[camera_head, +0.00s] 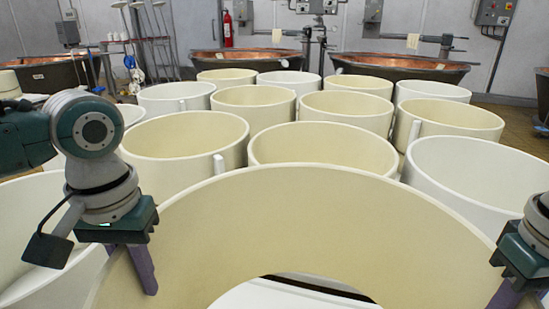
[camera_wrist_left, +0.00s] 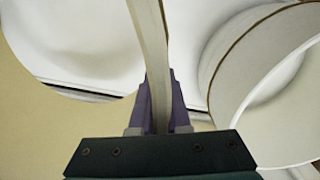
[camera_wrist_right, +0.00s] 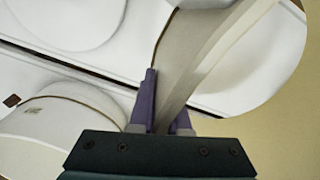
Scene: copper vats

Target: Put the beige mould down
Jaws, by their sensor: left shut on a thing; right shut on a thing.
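The beige mould (camera_head: 300,205) is a large, wide open ring in the front of the head view, roughly upright. Its bottom is open, and a white surface with a dark edge shows through. My left gripper (camera_head: 143,270) is shut on its left wall; in the left wrist view the wall (camera_wrist_left: 150,45) passes between the purple fingers (camera_wrist_left: 160,105). My right gripper (camera_head: 505,294) is shut on its right wall, at the head view's right edge; the wall (camera_wrist_right: 205,60) also shows between the fingers in the right wrist view (camera_wrist_right: 160,105). I cannot tell whether its lower rim touches anything.
Several cream and white moulds stand close together just beyond, such as a cream one (camera_head: 185,140) and a white one (camera_head: 470,175). Copper vats (camera_head: 400,65) stand at the back. A red fire extinguisher (camera_head: 228,30) hangs on the wall. Little free room shows between the moulds.

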